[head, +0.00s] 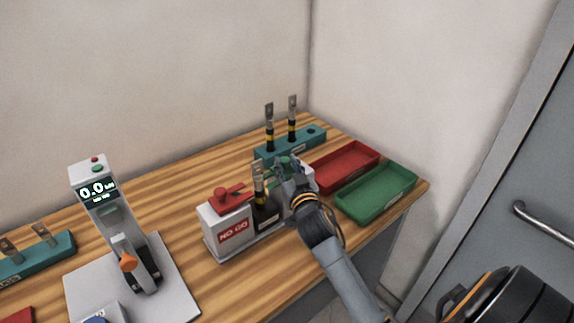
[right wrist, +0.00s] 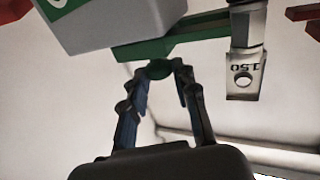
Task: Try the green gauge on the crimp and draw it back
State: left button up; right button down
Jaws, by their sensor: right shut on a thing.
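The crimp (head: 259,183), a metal lug with yellow and black bands, stands upright in a black holder in the middle of the gauge stand. My right gripper (head: 286,172) is shut on the knob of the green gauge (head: 281,160), just right of the crimp. In the right wrist view the fingers (right wrist: 160,75) close on the green knob, and the gauge (right wrist: 195,35) reaches toward the barrel of the lug (right wrist: 245,80), marked 150. I cannot tell if gauge and barrel touch. The arm partly hides the gauge in the head view. My left gripper is out of view.
Left of the crimp, a red gauge (head: 228,195) lies on a white NO GO block (head: 231,228). A teal rack (head: 305,145) with two lugs stands behind. A red tray (head: 345,181) and green tray (head: 358,209) lie right. A tester (head: 97,210) stands left.

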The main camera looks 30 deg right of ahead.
jog(key=c, duration=1)
grip_release()
jog(key=v, duration=1.2)
jog(key=shift+r, duration=0.1)
